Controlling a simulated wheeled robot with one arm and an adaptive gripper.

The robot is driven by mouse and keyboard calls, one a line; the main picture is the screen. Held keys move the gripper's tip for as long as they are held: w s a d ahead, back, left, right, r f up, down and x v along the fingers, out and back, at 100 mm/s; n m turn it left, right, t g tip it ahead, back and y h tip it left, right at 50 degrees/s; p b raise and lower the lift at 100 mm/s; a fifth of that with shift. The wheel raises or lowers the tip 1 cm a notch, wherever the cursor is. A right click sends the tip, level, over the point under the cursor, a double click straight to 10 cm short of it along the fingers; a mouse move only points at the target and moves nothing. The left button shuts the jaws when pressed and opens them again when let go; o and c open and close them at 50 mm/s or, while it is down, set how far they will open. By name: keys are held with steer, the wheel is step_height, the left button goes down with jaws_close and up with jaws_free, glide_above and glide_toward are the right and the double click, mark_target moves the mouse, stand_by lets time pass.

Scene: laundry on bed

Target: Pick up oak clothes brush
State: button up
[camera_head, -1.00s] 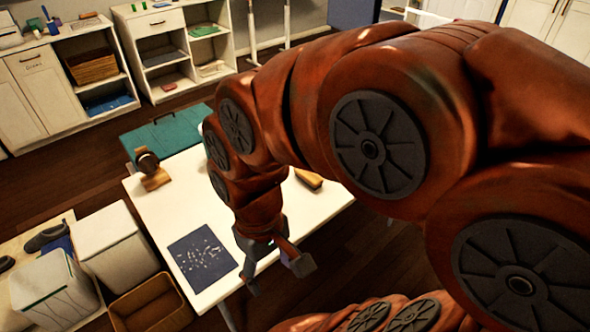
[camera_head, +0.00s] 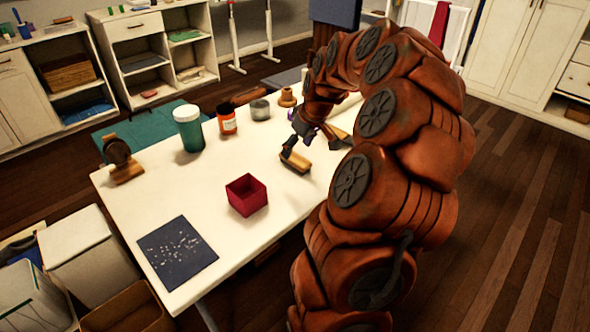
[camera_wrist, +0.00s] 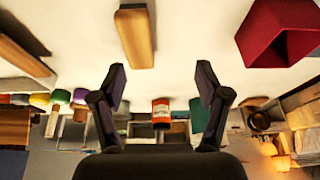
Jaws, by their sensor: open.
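A tan wooden block-shaped piece (camera_head: 295,163), which looks like the oak clothes brush, lies on the white table (camera_head: 110,200). It seems to be the wooden piece (camera_wrist: 137,36) at the top of the wrist view. A second wooden piece (camera_head: 340,135) lies behind it to the right, partly hidden by my arm; it seems to be at the wrist view's left edge (camera_wrist: 22,45). I cannot tell for certain which is the brush. My gripper (camera_head: 311,146) is open and empty, low over the table beside these pieces. Its spread fingers (camera_wrist: 161,86) show nothing between them but background.
A dark red open box (camera_head: 247,196) stands in front. An orange jar (camera_head: 227,121), a green white-lidded jar (camera_head: 188,130), a grey tin (camera_head: 260,110) and a wooden knob (camera_head: 287,97) stand behind. A speckled dark mat (camera_head: 177,251) lies front left; the table between is clear.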

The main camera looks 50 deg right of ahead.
mark_target(297, 158)
steer(key=d, duration=0.1)
steer(key=d+f, duration=0.1)
steer(key=d, duration=0.1)
steer(key=shift+s+f, duration=0.25)
steer(key=shift+w+d+f, duration=0.1)
steer(key=shift+d+f, duration=0.1)
steer(key=shift+f, duration=0.1)
steer(key=shift+x, duration=0.8)
steer(key=shift+w+x, duration=0.2)
steer(key=shift+x, duration=1.15)
steer(key=shift+w+x, duration=0.25)
steer(key=shift+x, duration=1.1)
steer(key=shift+r, duration=0.2)
steer(key=shift+c, duration=0.2)
steer(key=c, duration=1.3)
steer(key=shift+c, duration=0.2)
steer(key=shift+r, duration=0.1)
